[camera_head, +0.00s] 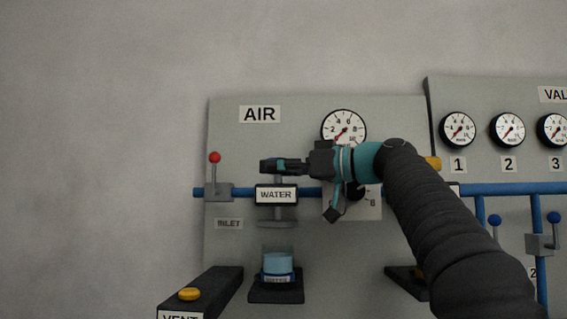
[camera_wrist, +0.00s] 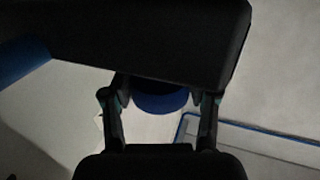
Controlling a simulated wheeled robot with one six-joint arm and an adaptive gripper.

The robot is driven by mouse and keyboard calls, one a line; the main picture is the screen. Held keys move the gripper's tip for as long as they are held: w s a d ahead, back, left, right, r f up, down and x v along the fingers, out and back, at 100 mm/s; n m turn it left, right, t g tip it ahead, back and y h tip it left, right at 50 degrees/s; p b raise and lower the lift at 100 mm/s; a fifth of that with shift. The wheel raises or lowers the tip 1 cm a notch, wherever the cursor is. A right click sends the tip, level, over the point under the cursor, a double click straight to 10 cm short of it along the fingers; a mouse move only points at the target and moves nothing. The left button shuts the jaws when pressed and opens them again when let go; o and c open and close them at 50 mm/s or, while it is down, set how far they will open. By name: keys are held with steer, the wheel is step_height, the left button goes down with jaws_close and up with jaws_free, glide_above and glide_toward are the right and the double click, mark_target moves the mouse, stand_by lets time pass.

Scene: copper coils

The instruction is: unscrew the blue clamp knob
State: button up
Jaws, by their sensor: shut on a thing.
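A clamp with a white WATER label (camera_head: 276,195) sits on the blue horizontal pipe (camera_head: 313,191). My gripper (camera_head: 273,165) comes in from the right, just above the clamp's upper stem (camera_head: 278,181). In the head view the fingers hide the top of this stem and the knob. In the wrist view the round blue clamp knob (camera_wrist: 160,102) lies between the two fingers, which are shut on it. A dark block covers the upper part of the wrist view and partly hides the knob.
A red-topped lever (camera_head: 214,158) stands left of the clamp on the pipe. A gauge (camera_head: 344,127) is on the AIR panel (camera_head: 228,125) above my wrist.

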steer(key=shift+n+g, duration=0.3)
steer(key=shift+g, duration=0.1)
steer(key=o, duration=1.2)
steer(key=shift+a, duration=0.1)
steer(key=shift+v, duration=4.05)
steer(key=shift+w+f, duration=0.1)
steer(key=shift+f, duration=0.05)
steer(key=shift+c, duration=0.3)
